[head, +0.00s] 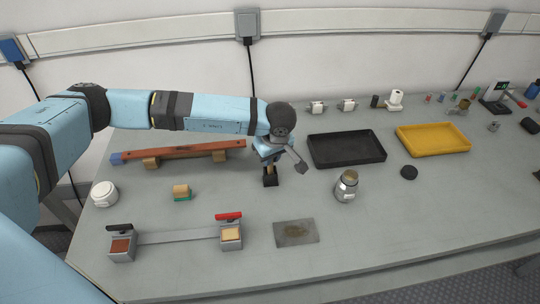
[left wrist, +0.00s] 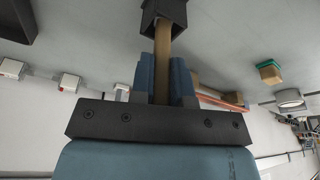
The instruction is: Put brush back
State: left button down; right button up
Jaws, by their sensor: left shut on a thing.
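My left gripper (head: 270,163) points down near the middle of the table and is shut on the brush (head: 270,171). The brush shows as a narrow wooden handle; it also shows in the left wrist view (left wrist: 174,50), between the blue fingers (left wrist: 165,85). The far end of the brush is inside a small black square holder (head: 270,181), which also shows in the left wrist view (left wrist: 152,17). The brush head is hidden. The holder appears to stand on the table, and the handle looks roughly upright. My right gripper is not in view.
A black tray (head: 346,162) and a metal jar (head: 346,187) stand to the right. A wooden beam (head: 185,149) on blocks lies behind left. A grey plate (head: 296,233) lies in front, beside a two-post fixture (head: 178,236). The table between holder and plate is clear.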

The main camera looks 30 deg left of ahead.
pick_arm(q)
jog(key=shift+f, duration=0.25)
jog(key=c, duration=1.1)
grip_release()
jog(key=shift+r, duration=0.1)
jog(key=shift+r, duration=0.1)
jog(key=shift+r, duration=0.25)
jog(key=shift+d+r, duration=0.1)
jog(key=shift+r, duration=0.25)
jog(key=v, duration=1.1)
